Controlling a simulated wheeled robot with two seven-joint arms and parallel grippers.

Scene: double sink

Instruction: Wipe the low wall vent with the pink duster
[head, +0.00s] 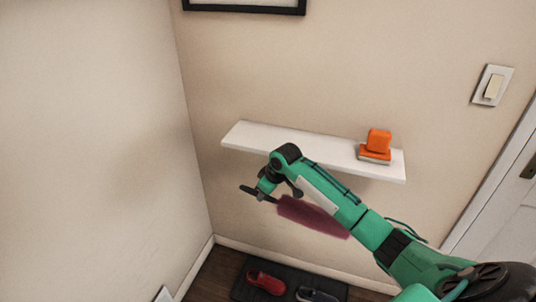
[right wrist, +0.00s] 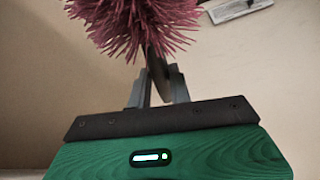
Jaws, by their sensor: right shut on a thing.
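The pink duster (head: 312,216) has a fluffy dark-pink head and a dark handle. My right gripper (head: 268,188) is shut on its handle, below the wall shelf's left part. In the right wrist view the duster's bristles (right wrist: 135,22) fill the top left, and the right gripper's fingers (right wrist: 160,88) close around the dark handle. The low wall vent (head: 163,294) appears as a white piece low on the left wall, cut off by the bottom edge. A white slotted panel, apparently the vent (right wrist: 238,9), shows at the wrist view's top right, apart from the duster. My left gripper is out of view.
A white shelf (head: 250,136) is fixed to the back wall beside my right arm, with an orange object (head: 377,146) on its right part. Below, a dark mat (head: 288,280) holds a red shoe (head: 265,282) and a dark shoe (head: 317,294). A door (head: 500,225) stands at right.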

